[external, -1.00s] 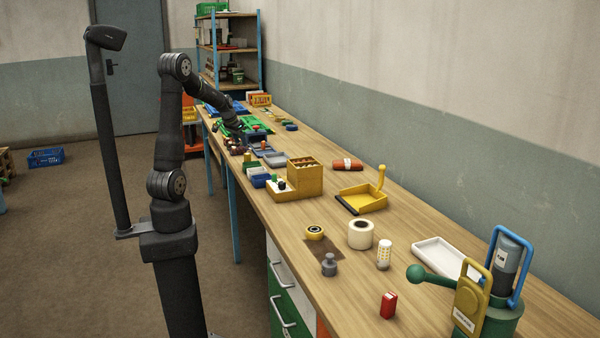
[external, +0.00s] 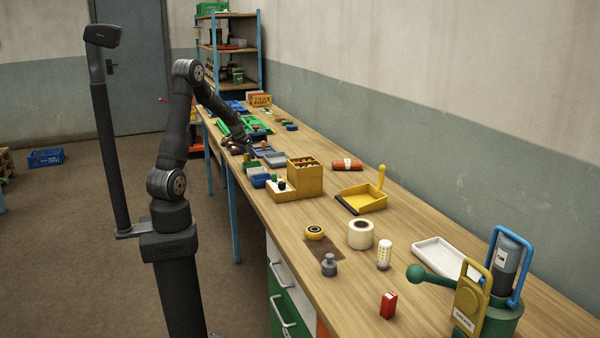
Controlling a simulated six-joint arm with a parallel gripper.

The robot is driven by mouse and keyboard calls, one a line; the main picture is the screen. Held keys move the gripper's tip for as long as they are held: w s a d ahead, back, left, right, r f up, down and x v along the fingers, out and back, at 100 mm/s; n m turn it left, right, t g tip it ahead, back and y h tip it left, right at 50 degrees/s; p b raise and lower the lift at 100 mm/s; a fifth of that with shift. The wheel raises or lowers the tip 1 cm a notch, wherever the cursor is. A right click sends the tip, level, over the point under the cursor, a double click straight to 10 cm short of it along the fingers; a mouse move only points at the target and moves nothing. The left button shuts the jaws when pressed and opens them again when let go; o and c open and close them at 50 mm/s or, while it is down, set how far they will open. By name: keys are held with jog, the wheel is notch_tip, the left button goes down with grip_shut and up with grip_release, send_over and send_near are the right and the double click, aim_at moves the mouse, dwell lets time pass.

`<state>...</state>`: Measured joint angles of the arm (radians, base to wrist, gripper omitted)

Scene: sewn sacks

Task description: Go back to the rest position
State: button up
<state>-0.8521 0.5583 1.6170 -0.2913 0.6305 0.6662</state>
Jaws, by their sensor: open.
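My gripper (external: 250,147) is at the end of my arm, low over the far half of the long wooden workbench (external: 410,238). It is small in this view, but its jaws are open. It is close to a grey-blue tray (external: 273,158) and a small red-orange item (external: 263,145). I cannot tell whether it touches either one. No sewn sack can be made out.
A yellow block rack (external: 305,178), a yellow dustpan (external: 365,200), tape rolls (external: 361,234), a white tray (external: 440,257) and a green device with blue handle (external: 495,300) stand nearer on the bench. A wall (external: 450,120) runs along its right side.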

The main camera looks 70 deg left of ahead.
dwell(0.3)
notch_tip(320, 180, down, 2)
jog(key=shift+f, duration=0.1)
jog(key=v, duration=1.2)
jog(key=x, duration=1.2)
jog(key=shift+f, duration=0.15)
notch_tip(320, 180, up, 5)
jog(key=shift+f, duration=0.2)
jog(key=w+d+r, duration=0.3)
jog(key=d+r, duration=0.9)
jog(key=w+d+m+h, duration=0.1)
jog(key=w+d, duration=0.4)
jog(key=d, duration=0.5)
jog(key=w+d+m+h, duration=0.1)
jog(key=w+d+m, duration=0.3)
jog(key=d, duration=0.7)
jog(key=w+d+m+h, duration=0.1)
jog(key=w+d+m, duration=0.2)
jog(key=w+d, duration=0.4)
jog(key=shift+w+d+r, duration=0.1)
jog(key=shift+d, duration=1.05)
jog(key=shift+w+d+r, duration=0.1)
jog(key=shift+d, duration=1)
